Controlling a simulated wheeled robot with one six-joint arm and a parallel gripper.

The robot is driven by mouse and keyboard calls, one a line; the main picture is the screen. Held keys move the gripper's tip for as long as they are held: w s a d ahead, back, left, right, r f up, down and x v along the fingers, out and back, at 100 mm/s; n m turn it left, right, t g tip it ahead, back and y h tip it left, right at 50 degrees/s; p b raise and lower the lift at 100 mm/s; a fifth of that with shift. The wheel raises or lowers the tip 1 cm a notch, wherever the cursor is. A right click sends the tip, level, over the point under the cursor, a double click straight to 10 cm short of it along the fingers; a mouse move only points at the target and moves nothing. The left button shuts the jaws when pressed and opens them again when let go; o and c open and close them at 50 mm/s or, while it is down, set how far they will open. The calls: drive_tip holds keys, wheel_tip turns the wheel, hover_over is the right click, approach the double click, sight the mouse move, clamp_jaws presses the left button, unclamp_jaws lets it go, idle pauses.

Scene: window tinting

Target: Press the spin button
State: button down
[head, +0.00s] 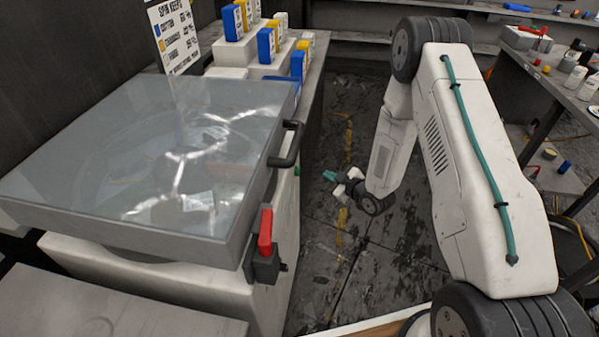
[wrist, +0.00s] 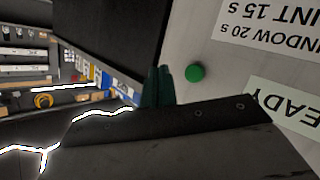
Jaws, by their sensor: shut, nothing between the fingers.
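The spin machine stands at the left of the head view, with its clear lid (head: 150,150) down. A round green button (wrist: 195,72) sits on its pale front panel in the wrist view. In the head view only a sliver of green (head: 297,170) shows on the machine's side, below the black handle. My gripper (head: 330,176) hangs in the aisle right of the machine. Its dark green fingers (wrist: 158,85) are together and empty. In the wrist view they appear just left of the button, with a small gap in the picture. Actual distance to the panel is unclear.
A black lid handle (head: 288,145) and a red lever (head: 265,232) stick out on the machine's aisle side. Upside-down printed labels (wrist: 270,30) flank the button. Blue and yellow boxes (head: 266,45) stand behind. A cluttered bench (head: 560,85) is at right. The aisle floor is clear.

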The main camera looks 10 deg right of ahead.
drive_tip(key=w+a, duration=0.2)
drive_tip(key=a, duration=0.4)
drive_tip(key=shift+w, duration=0.2)
drive_tip(key=shift+a, duration=0.1)
idle(1.8)
drive_tip(key=shift+w+a, duration=0.2)
drive_tip(key=shift+a, duration=0.1)
drive_tip(key=shift+w+a, duration=0.2)
drive_tip(key=shift+a, duration=0.3)
idle(0.9)
drive_tip(key=shift+d, duration=0.1)
drive_tip(key=shift+s+d, duration=0.4)
drive_tip(key=shift+d, duration=0.35)
drive_tip(key=shift+s+d, duration=0.3)
drive_tip(key=shift+d, duration=0.45)
drive_tip(key=shift+s+d, duration=0.35)
drive_tip(key=shift+d, duration=0.45)
drive_tip(key=shift+s+d, duration=0.3)
drive_tip(key=shift+d, duration=0.45)
